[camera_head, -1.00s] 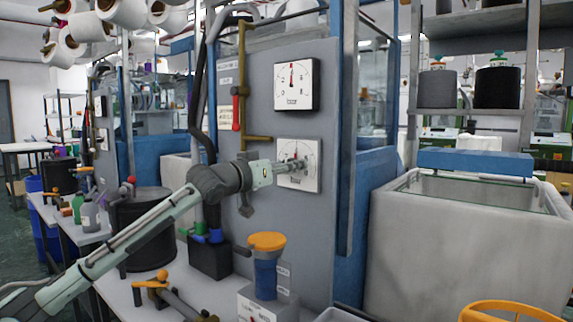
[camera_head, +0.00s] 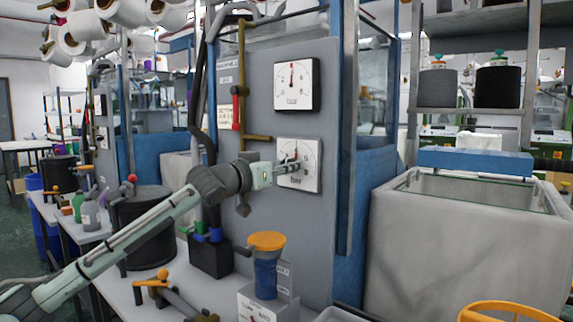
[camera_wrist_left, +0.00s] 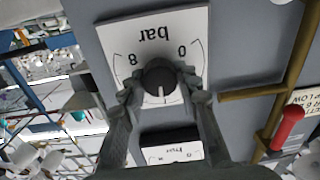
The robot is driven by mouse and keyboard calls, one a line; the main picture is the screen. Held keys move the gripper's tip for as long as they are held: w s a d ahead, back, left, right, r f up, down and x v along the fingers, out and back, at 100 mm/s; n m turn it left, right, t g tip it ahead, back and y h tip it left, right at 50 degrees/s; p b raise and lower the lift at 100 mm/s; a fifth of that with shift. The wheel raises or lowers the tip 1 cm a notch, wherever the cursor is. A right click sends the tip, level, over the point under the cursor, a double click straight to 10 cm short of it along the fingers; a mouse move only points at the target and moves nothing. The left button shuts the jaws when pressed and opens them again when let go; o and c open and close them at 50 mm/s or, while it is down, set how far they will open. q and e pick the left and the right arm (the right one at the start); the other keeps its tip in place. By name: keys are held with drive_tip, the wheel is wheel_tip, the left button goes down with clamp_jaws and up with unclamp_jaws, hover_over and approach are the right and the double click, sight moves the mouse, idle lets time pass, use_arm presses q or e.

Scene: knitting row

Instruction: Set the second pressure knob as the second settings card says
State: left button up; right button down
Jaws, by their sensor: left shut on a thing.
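The lower pressure knob is a dark round knob (camera_wrist_left: 160,78) on a white dial plate marked "bar" (camera_head: 312,180), on the grey machine panel. My left gripper (camera_wrist_left: 160,92) is shut on this knob, one finger on each side. In the left wrist view the dial appears upside down, with 0 and 8 readable and a pale pointer mark on the knob. In the head view the gripper (camera_head: 290,167) covers part of the dial. A second "bar" dial (camera_head: 297,84) with a red pointer sits above it. No settings card can be made out. My right gripper is not in view.
A brass pipe with a red handle (camera_head: 236,112) runs left of the dials. Below stand an orange-topped blue container (camera_head: 267,265) and a bench with a dark drum (camera_head: 143,235). A large grey bin (camera_head: 460,250) stands at right.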

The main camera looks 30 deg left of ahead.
use_arm(q)
drive_tip(key=m+p, duration=0.1)
drive_tip(key=m, duration=0.2)
drive_tip(key=shift+m, duration=1.5)
drive_tip(key=m, duration=0.4)
drive_tip(key=shift+f, duration=0.1)
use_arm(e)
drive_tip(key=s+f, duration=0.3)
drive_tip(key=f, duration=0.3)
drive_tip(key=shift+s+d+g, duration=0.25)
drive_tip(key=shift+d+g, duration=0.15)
use_arm(q)
drive_tip(key=shift+m, duration=0.5)
drive_tip(key=o, duration=1.2)
drive_tip(key=shift+c, duration=0.2)
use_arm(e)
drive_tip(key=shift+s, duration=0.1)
